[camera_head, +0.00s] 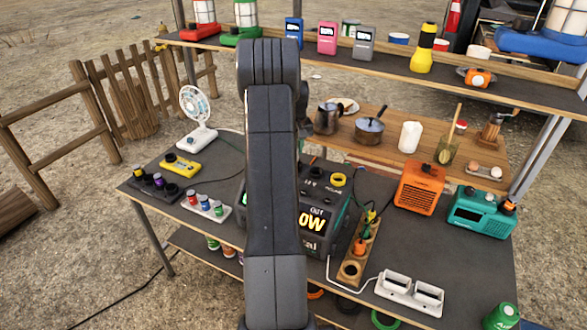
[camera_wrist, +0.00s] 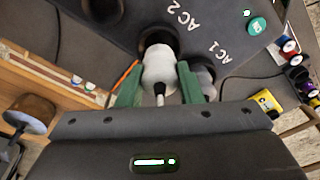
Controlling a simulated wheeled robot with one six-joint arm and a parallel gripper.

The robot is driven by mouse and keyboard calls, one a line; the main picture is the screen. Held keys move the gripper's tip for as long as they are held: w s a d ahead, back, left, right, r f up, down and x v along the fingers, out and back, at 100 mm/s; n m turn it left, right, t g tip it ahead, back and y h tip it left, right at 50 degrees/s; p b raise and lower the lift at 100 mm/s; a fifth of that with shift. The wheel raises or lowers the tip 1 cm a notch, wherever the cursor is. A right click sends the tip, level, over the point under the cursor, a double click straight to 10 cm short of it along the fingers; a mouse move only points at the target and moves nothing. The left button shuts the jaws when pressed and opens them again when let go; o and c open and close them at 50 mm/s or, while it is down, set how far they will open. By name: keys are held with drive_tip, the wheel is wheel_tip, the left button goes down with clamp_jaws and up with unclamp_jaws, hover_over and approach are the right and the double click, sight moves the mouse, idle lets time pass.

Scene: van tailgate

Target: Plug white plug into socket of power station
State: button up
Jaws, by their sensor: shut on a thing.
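The power station (camera_head: 322,224) is a dark box with teal trim and a lit display reading OUT and 0W, on the table behind my arm. Its top (camera_wrist: 118,28) shows in the wrist view, with sockets marked AC 2 (camera_wrist: 157,34) and AC 1 (camera_wrist: 206,68). My gripper (camera_wrist: 160,78) has green fingers shut on the white plug (camera_wrist: 158,62), one on each side. The plug's front is at the AC 2 opening; I cannot tell how deep it sits. My arm hides plug and gripper in the head view.
A wooden power strip (camera_head: 351,268) stands right of the station. A white twin-block device (camera_head: 409,292) with a white cord lies near the front edge. An orange box (camera_head: 419,187) and teal radio (camera_head: 480,213) stand right. A white fan (camera_head: 197,115) stands back left.

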drive_tip(key=shift+f+b, duration=0.9)
drive_tip(key=shift+f, duration=0.55)
drive_tip(key=shift+f, duration=0.1)
drive_tip(key=o, duration=1.1)
drive_tip(key=shift+c, duration=0.2)
wheel_tip(320, 180, up, 14)
drive_tip(key=s+b, duration=0.1)
drive_tip(key=b, duration=0.1)
drive_tip(key=shift+s+d, duration=0.2)
drive_tip(key=shift+s, duration=0.15)
drive_tip(key=shift+f, duration=0.15)
